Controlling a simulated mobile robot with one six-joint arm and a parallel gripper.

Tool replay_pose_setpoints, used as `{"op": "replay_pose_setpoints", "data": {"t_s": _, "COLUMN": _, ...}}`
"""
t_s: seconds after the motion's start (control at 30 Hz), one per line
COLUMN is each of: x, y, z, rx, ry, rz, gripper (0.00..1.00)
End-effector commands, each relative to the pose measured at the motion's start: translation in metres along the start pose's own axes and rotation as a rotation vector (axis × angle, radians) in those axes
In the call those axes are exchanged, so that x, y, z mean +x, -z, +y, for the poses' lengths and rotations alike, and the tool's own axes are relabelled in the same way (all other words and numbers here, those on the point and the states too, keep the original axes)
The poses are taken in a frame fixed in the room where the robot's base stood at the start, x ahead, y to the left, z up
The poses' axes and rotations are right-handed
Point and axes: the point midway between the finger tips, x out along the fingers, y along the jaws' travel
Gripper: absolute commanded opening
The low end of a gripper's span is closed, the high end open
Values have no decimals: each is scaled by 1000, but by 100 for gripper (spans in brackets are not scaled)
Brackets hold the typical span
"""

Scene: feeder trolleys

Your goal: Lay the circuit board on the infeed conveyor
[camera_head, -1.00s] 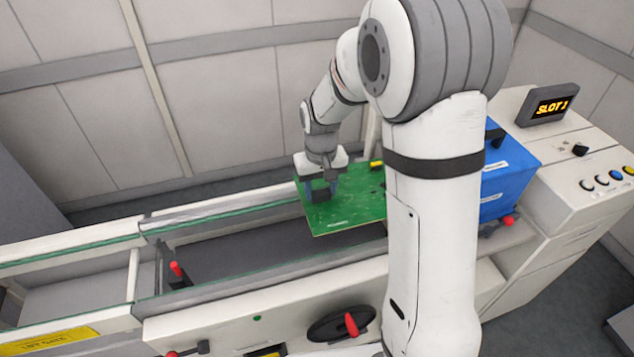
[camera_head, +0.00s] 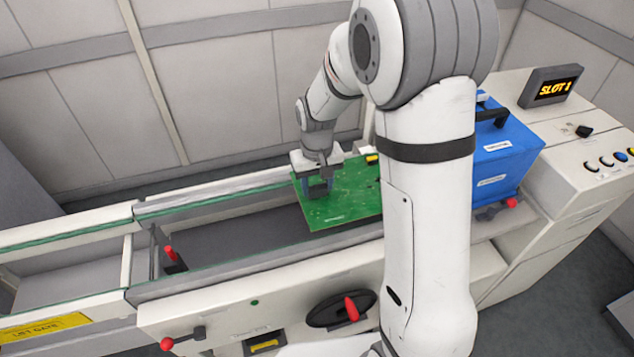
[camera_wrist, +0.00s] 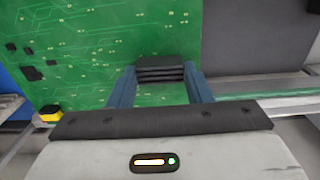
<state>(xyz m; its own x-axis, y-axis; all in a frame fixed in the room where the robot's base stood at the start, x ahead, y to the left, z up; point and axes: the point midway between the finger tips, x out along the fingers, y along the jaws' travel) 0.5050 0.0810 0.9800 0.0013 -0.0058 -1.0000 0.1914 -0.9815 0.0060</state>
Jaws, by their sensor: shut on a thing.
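The green circuit board (camera_head: 345,203) is over the right part of the infeed conveyor (camera_head: 225,236), roughly level, with its right side hidden behind my arm. My gripper (camera_head: 318,188) is shut on a dark block on the board's upper face, near its left edge. In the wrist view the board (camera_wrist: 110,50) fills the upper left, and my gripper's two blue fingers (camera_wrist: 160,85) close on the ribbed black block. The conveyor's dark bed and green-edged rails run left to right. I cannot tell whether the board touches the rails.
A blue box (camera_head: 502,150) with a black handle stands right of my arm. A display reading SLOT 1 (camera_head: 555,90) and a button console stand at the far right.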

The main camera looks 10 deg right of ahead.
Motion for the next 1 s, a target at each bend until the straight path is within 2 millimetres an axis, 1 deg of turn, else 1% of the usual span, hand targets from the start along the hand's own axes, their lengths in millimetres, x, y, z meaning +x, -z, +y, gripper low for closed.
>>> {"op": "replay_pose_setpoints", "data": {"t_s": 0.37, "x": 0, "y": 0, "z": 0, "rx": -1, "ry": -2, "rz": 1, "gripper": 7}}
{"op": "replay_pose_setpoints", "data": {"t_s": 0.83, "x": 18, "y": -1, "z": -1, "rx": -2, "ry": -2, "rz": 1, "gripper": 7}}
{"op": "replay_pose_setpoints", "data": {"t_s": 1.0, "x": 20, "y": -1, "z": -1, "rx": -3, "ry": -2, "rz": 1, "gripper": 7}}
